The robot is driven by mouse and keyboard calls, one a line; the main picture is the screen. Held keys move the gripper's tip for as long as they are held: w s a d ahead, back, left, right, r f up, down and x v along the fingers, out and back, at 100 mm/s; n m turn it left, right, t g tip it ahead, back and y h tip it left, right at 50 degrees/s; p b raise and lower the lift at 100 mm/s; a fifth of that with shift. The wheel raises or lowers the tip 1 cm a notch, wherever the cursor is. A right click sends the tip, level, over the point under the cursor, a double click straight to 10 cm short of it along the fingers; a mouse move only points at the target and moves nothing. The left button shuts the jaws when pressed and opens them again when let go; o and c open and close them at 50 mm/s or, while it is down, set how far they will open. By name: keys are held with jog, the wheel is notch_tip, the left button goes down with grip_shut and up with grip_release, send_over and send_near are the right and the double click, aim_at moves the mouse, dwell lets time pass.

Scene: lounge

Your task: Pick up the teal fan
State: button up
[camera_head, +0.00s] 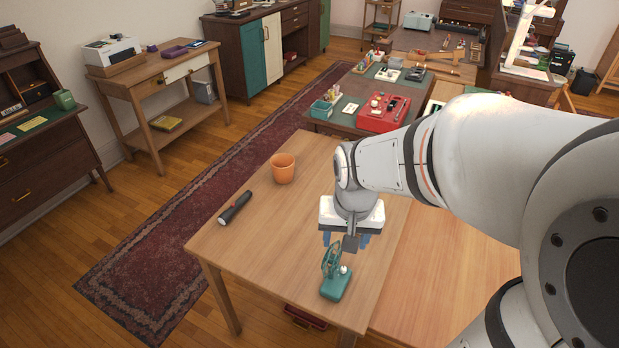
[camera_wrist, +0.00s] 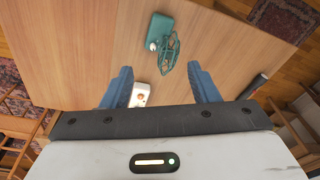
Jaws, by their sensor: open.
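The teal fan (camera_head: 335,286) stands on the wooden table near its front edge, with a flat base and a round wire cage. In the wrist view the fan (camera_wrist: 172,28) is at the top, past the fingertips and slightly right of centre. My gripper (camera_head: 345,240) is above the table, higher than the fan and a little behind it. Its two blue fingers are spread apart. In the wrist view the gripper (camera_wrist: 158,68) has no fan between its fingers.
An orange cup (camera_head: 283,168) and a dark flashlight (camera_head: 235,207) are on the table to the left. A small white item (camera_wrist: 140,95) shows between the fingers in the wrist view, apparently on the tabletop below. Bare wood (camera_head: 265,240) lies left of the fan.

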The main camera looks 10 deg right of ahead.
aim_at(333, 252)
jog(key=w+f+m+p, duration=0.1)
jog(key=w+f, duration=0.1)
jog(key=f, duration=0.1)
jog(key=w+f+m+g+p, duration=0.1)
jog(key=w+f, duration=0.1)
jog(key=w+f+m+p, duration=0.1)
jog(key=w+f+m, duration=0.1)
jog(key=f, duration=0.1)
jog(key=shift+w+a+f+g, duration=0.1)
jog(key=shift+w+f+g, duration=0.1)
jog(key=shift+f+g, duration=0.15)
jog(key=shift+w+f, duration=0.1)
jog(key=shift+f, duration=1.4)
jog(key=shift+w+f+p, duration=0.25)
jog(key=shift+f+p, duration=0.05)
jog(key=shift+f, duration=1.05)
jog(key=shift+w+f+p, duration=0.2)
jog(key=shift+f+p, duration=0.1)
jog(key=shift+f, duration=1)
jog(key=shift+c, duration=0.3)
grip_shut()
